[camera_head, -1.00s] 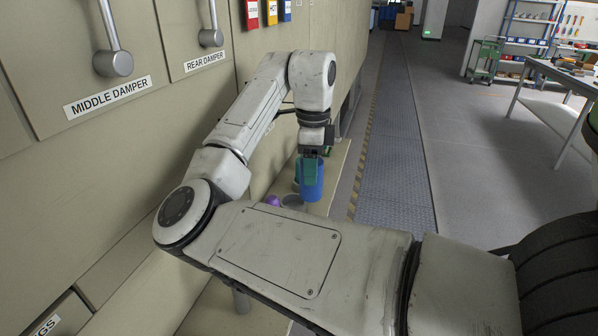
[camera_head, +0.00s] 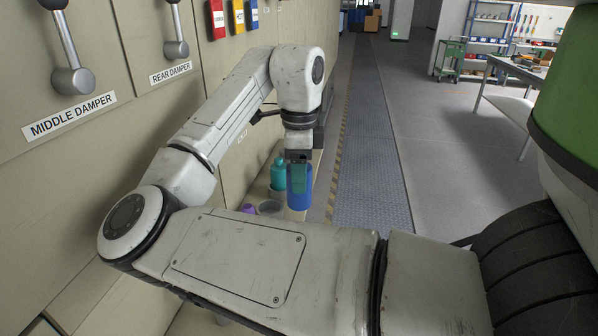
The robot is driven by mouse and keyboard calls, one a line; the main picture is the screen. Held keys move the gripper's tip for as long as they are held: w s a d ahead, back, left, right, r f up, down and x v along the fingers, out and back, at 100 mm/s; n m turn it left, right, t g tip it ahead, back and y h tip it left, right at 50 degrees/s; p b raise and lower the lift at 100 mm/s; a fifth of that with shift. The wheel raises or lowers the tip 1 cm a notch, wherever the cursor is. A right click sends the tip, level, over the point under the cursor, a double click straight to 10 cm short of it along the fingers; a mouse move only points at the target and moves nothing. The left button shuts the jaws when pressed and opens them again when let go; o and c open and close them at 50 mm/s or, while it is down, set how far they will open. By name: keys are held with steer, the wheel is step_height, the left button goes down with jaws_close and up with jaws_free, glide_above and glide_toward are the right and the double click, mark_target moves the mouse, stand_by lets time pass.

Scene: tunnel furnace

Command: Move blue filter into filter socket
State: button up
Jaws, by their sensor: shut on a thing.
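The blue filter (camera_head: 300,190) is an upright blue cylinder hanging below my wrist.
A teal bottle-like thing (camera_head: 278,174) stands on the ledge behind the ring. A purple thing (camera_head: 248,209) lies left of it. The beige furnace wall (camera_head: 130,150) with damper levers (camera_head: 73,80) runs along the left. The floor walkway (camera_head: 372,170) at right is clear.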

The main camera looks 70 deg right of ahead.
steer(key=shift+r+p, duration=2.7)
steer(key=shift+r, duration=0.15)
steer(key=s+p, duration=0.4)
steer(key=s, duration=0.6)
steer(key=shift+d+p, duration=0.35)
